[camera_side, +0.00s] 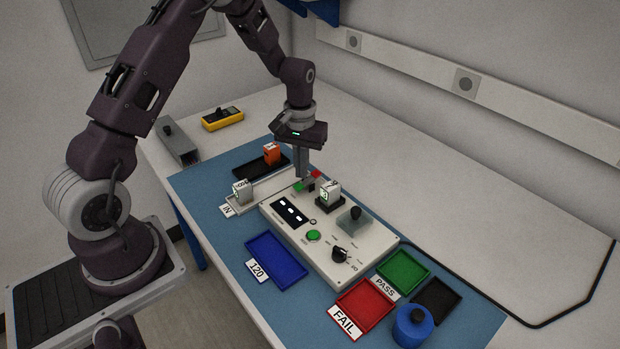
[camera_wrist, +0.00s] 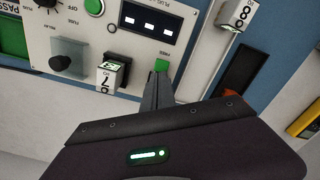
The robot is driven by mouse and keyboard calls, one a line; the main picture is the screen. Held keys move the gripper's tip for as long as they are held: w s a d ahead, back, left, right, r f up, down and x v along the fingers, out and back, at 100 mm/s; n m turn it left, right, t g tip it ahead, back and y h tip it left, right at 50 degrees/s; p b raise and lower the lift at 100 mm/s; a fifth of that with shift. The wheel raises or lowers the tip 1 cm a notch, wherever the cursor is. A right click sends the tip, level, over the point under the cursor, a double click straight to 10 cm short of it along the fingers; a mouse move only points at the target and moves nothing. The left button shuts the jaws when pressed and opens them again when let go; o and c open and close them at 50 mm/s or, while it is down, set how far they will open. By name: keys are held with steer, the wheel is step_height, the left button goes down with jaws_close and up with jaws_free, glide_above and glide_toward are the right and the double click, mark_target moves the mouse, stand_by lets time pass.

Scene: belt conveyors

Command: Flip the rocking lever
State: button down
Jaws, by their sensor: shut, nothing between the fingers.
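The rocking lever (camera_side: 299,187) sits on the upper left part of the light test panel (camera_side: 280,222). In the wrist view my fingertips (camera_wrist: 158,80) are right beside the green end (camera_wrist: 161,65). The red end is hidden there behind the fingers. I cannot tell whether the fingertips touch the lever.
A white block (camera_side: 328,192) stands in a black socket just right of the lever. A clear cover with a black knob (camera_side: 355,215) is farther right. Another white block (camera_side: 242,192) and an orange block (camera_side: 272,153) stand left of the panel. Blue, red and green trays lie around it.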

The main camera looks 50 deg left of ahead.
step_height(320, 180, up, 5)
stand_by(0.4)
step_height(320, 180, up, 10)
steer(key=m+t, duration=0.1)
glide_above(302, 184)
steer(key=s+d, duration=0.4)
steer(key=s+d+r+m+t, duration=0.1)
steer(key=s+d+r, duration=0.2)
steer(key=s, duration=0.4)
steer(key=s+d+r+m+t, duration=0.2)
steer(key=s+r, duration=0.1)
steer(key=s, duration=0.5)
steer(key=s+d+r+m+t, duration=0.1)
steer(key=s+d+r+m, duration=0.1)
steer(key=s, duration=0.5)
steer(key=shift+s+d+r+t, duration=0.25)
steer(key=shift+d+r+t, duration=0.05)
steer(key=shift+d+r, duration=0.55)
steer(key=shift+a+r, duration=0.1)
steer(key=c, duration=0.8)
jaws_free()
steer(key=shift+c, duration=0.2)
